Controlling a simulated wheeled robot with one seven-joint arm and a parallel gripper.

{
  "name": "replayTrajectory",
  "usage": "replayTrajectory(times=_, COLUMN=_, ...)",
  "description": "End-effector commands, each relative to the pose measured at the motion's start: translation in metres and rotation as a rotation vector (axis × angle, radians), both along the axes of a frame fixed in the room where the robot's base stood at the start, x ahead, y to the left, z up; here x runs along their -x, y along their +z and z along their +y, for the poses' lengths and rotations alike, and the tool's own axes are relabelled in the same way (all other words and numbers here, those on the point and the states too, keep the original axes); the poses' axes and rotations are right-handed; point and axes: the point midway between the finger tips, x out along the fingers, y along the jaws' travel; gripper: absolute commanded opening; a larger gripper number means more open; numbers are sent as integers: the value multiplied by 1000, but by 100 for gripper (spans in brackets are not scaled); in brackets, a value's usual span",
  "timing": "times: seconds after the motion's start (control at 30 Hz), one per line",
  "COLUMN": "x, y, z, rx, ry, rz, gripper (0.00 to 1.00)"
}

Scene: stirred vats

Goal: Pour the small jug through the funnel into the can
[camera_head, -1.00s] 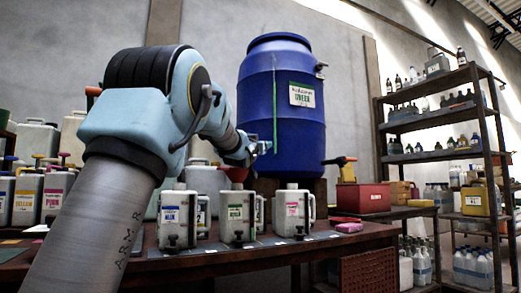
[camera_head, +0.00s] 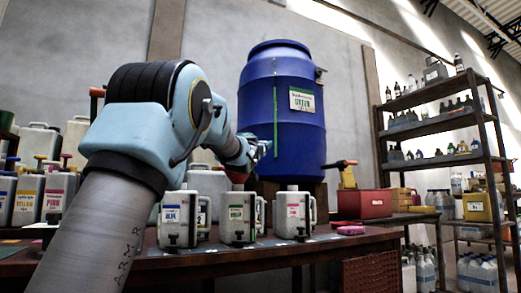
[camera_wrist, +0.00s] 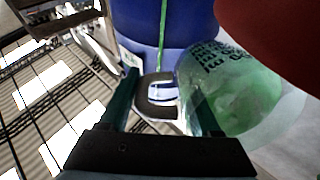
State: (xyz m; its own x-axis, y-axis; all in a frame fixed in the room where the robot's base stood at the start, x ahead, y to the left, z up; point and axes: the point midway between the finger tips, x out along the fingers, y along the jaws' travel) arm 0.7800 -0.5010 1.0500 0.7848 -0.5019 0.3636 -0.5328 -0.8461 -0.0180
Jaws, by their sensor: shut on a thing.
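The small jug (camera_wrist: 235,95) is clear, with dark markings and green liquid inside. It shows tilted in the wrist view, right of my fingers. My gripper (camera_wrist: 160,100) is shut on the jug, with a grey looped piece, seemingly its handle, between the fingertips. The red funnel (camera_wrist: 280,40) fills the upper right of the wrist view, close to the jug. In the head view my gripper (camera_head: 254,151) is in front of the blue drum, and the funnel (camera_head: 238,177) shows partly above the green-labelled can (camera_head: 238,222). I cannot make out the jug's mouth or any stream.
A blue-labelled can (camera_head: 176,220) and a pink-labelled can (camera_head: 294,215) flank the green-labelled one on the table (camera_head: 270,255). The big blue drum (camera_head: 280,120) stands behind. A red box (camera_head: 363,203) is to the right, and more cans stand at the left.

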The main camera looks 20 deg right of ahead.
Motion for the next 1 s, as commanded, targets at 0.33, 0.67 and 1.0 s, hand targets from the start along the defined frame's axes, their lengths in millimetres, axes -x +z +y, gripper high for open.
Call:
replayTrajectory(times=0.33, x=2, y=0, z=2, rx=22, ry=0, rz=-34, gripper=0)
replayTrajectory(times=0.67, x=3, y=2, z=3, rx=33, ry=0, rz=-47, gripper=0)
replayTrajectory(times=1.0, x=4, y=3, z=3, rx=33, ry=0, rz=-48, gripper=0)
